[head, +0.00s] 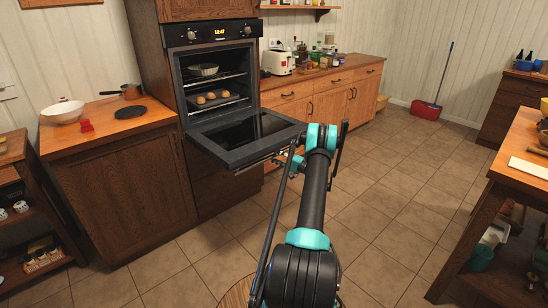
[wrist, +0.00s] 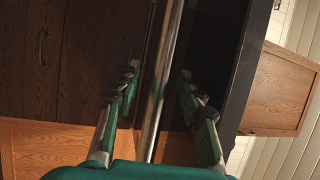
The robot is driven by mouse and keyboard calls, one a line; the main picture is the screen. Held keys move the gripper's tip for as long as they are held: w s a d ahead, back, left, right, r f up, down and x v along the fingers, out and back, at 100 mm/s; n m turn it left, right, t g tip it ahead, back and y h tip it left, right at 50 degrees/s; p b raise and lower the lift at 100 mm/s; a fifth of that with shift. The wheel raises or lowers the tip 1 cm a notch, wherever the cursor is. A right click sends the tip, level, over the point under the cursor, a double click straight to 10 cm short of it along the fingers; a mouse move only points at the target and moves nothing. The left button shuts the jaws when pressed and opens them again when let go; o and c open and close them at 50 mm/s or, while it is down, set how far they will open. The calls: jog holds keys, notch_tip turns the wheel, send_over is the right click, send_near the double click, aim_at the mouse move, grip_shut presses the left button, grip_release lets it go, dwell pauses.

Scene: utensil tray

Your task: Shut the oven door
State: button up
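The oven (head: 213,70) stands against the back wall with its door (head: 250,136) folded down, roughly level. The inside shows, with rolls on a tray and a dish above. In the wrist view the door's metal handle bar (wrist: 165,80) runs lengthwise between the two fingers of my gripper (wrist: 157,76). The fingers are apart, one on each side of the bar, with gaps visible. The dark door edge (wrist: 245,85) is to the right of the fingers. In the head view my arm hides most of my gripper near the door's front right corner.
A counter with a white bowl (head: 63,111) and a pan (head: 131,91) is left of the oven. A counter with a toaster (head: 278,62) is to its right. A wooden table (head: 520,150) stands at the right. The tiled floor between is clear.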

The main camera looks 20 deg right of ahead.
jog(key=shift+w+a, duration=0.1)
jog(key=shift+a, duration=0.05)
jog(key=shift+c, duration=0.6)
grip_shut()
jog(key=shift+r, duration=0.15)
